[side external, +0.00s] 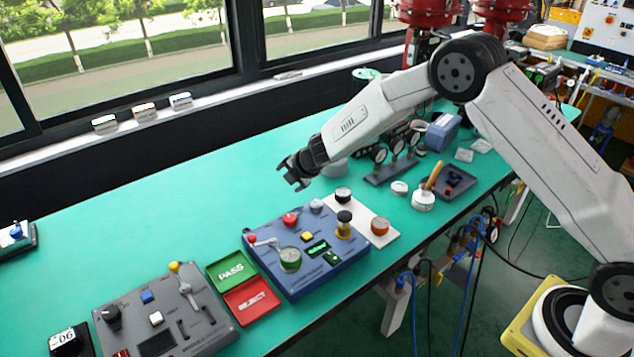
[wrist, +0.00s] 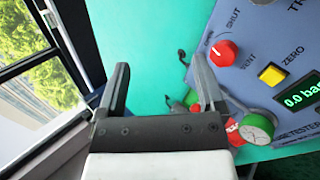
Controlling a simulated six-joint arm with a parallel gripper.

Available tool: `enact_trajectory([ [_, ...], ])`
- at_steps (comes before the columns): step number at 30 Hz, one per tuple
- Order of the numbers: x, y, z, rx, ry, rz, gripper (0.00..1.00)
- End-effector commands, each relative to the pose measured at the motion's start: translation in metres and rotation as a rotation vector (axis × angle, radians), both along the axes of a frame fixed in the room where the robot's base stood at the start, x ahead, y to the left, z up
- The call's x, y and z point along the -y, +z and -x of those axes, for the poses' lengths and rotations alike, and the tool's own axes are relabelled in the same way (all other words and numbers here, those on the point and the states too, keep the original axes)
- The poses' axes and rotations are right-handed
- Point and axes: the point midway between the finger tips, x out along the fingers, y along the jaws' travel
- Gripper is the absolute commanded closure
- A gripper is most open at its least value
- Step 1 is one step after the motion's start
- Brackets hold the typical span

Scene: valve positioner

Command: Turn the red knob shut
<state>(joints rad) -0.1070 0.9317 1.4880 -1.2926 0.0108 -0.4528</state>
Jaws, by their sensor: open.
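The red knob (wrist: 223,54) sits on the blue panel (side external: 285,280) near the edge closest to the window; it also shows in the side view (side external: 290,219). In the wrist view the word SHUT is printed above it and VENT below right. A small pale mark shows on the knob's left part, turned away from SHUT. My gripper (side external: 291,172) is open and empty in the air above the bench, beyond the panel. In the wrist view my gripper (wrist: 160,72) has its fingers apart over bare green bench, with the knob just right of the right finger and not between them.
The panel also bears a yellow button (wrist: 271,74), a green-rimmed gauge (wrist: 257,127), a red-tipped lever and a brass-coloured fitting (side external: 345,226). PASS and REJECT trays (side external: 251,300) lie left. Bench toward the window is clear.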

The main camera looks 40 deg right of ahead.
Motion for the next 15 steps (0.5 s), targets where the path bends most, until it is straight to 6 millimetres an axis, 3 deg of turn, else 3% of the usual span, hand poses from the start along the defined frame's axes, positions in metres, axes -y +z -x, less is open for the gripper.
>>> enact_trajectory([
  [15, 0.015, -0.012, 0.014, -0.114, -0.562, -0.327, 0.13],
])
